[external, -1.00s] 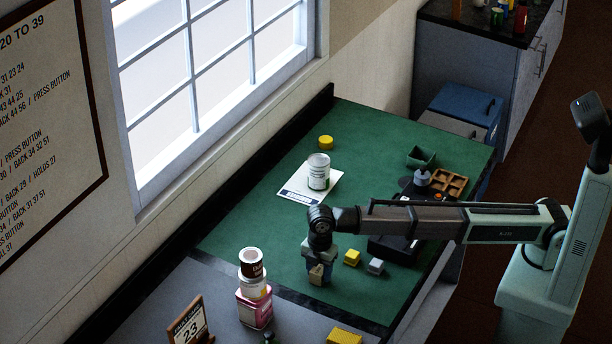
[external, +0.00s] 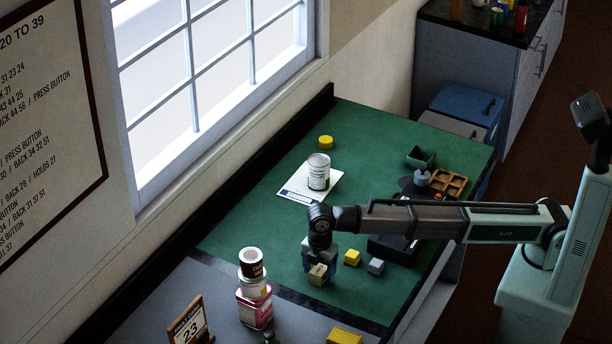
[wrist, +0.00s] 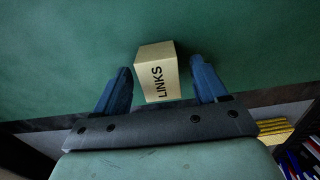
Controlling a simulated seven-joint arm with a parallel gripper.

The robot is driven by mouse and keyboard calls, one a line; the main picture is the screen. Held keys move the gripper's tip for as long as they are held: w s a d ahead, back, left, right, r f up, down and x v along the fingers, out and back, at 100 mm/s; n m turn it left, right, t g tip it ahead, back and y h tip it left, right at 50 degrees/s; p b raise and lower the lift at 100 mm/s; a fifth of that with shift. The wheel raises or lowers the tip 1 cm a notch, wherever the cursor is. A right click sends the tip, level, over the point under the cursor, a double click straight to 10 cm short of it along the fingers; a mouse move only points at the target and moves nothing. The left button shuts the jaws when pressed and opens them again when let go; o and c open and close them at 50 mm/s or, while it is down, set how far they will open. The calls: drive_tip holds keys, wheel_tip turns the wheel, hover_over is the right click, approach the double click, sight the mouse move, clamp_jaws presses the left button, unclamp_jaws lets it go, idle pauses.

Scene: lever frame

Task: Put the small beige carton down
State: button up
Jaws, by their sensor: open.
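The small beige carton (external: 318,274) stands on the green mat (external: 285,232) near its front-left edge, below my gripper (external: 319,268) in the external view. In the wrist view the carton (wrist: 157,72) shows the word LINKS on one face. My gripper (wrist: 162,85) is open there, with its two blue fingers on either side of the carton and a visible gap at each side. Whether the carton's base rests fully on the mat is partly hidden by the fingers.
A yellow block (external: 352,258) and a grey block (external: 376,266) sit just right of my gripper. Stacked tins (external: 252,290) stand to the lower left. A white can (external: 318,172) stands on a paper sheet further back. The mat's left middle is clear.

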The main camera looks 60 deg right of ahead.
sight(319, 272)
wheel_tip(319, 272, up, 12)
drive_tip(key=shift+f, duration=0.15)
idle(0.3)
idle(0.4)
